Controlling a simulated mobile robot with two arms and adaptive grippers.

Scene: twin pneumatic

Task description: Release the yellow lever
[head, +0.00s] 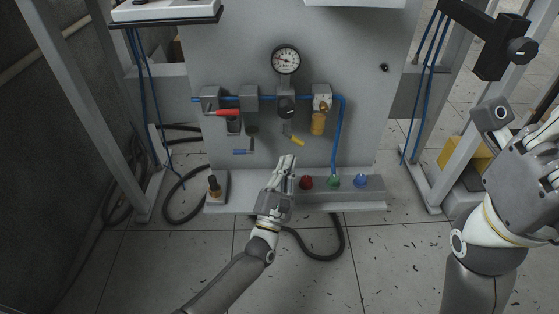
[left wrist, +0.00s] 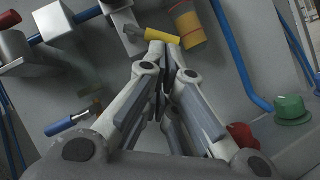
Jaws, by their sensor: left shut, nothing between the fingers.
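The yellow lever (head: 298,141) sticks out below the valve under the gauge on the grey panel and slants down to the right. In the left wrist view, the lever (left wrist: 162,36) lies right at the fingertips; I cannot tell whether they touch it. My left gripper (head: 287,160) is shut and empty, pointing up the panel just below the lever. Its fingers also show in the left wrist view (left wrist: 168,52). My right gripper (head: 495,115) is at the right, away from the panel and partly cut off; its finger state is unclear.
A red lever (head: 222,113) and a blue lever (head: 242,152) are to the left. A pressure gauge (head: 286,60) is above, a yellow-orange cylinder (head: 318,123) to the right. Red (head: 306,182), green (head: 333,181) and blue (head: 361,181) knobs sit on the ledge below.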

